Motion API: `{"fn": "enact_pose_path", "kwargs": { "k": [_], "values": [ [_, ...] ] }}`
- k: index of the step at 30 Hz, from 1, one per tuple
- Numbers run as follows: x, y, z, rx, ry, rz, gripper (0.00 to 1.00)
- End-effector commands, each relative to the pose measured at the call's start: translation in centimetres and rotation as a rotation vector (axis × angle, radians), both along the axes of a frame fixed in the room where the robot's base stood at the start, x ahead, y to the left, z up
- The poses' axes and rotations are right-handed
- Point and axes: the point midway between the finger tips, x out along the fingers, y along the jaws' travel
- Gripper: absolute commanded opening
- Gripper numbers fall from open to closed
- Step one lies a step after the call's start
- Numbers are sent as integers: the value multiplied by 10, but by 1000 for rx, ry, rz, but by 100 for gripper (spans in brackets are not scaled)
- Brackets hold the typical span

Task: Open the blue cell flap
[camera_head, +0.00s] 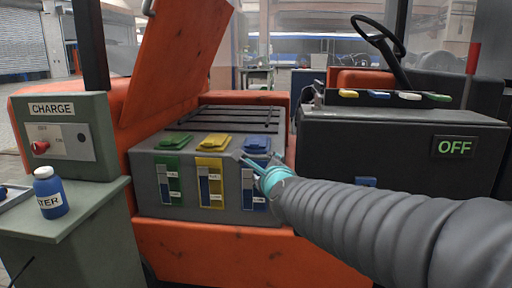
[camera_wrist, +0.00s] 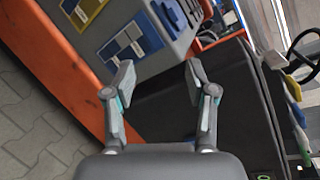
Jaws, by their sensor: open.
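The blue cell flap (camera_head: 257,143) lies flat on the right end of the grey battery box's (camera_head: 225,206) top in the head view. The yellow flap (camera_head: 213,143) and green flap (camera_head: 174,140) lie to its left. Below each flap is a matching level plate; the blue plate (camera_head: 249,189) is partly covered by my gripper. My gripper (camera_head: 258,160) is just in front of the blue flap; contact cannot be told. In the wrist view, my gripper (camera_wrist: 158,68) has its fingers wide apart with nothing between them. The yellow plate (camera_wrist: 130,45) shows there too.
A raised orange cover (camera_head: 180,60) stands behind the battery at the left. A black console (camera_head: 400,150) with an OFF display is at the right. A CHARGE box (camera_head: 65,140) and a blue bottle (camera_head: 50,193) stand on a cabinet at the left.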

Motion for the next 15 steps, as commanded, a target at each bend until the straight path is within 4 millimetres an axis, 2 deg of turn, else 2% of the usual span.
{"fn": "enact_pose_path", "kwargs": {
  "k": [1, 3, 6, 10, 15],
  "values": [
    [15, 13, -2, 141, -2, -50, 56],
    [32, 24, 1, 342, -11, -126, 56],
    [49, 36, 0, 588, -29, -218, 56],
    [62, 45, -3, 816, -54, -301, 56],
    [69, 49, -6, 954, -74, -351, 56]
  ]
}}
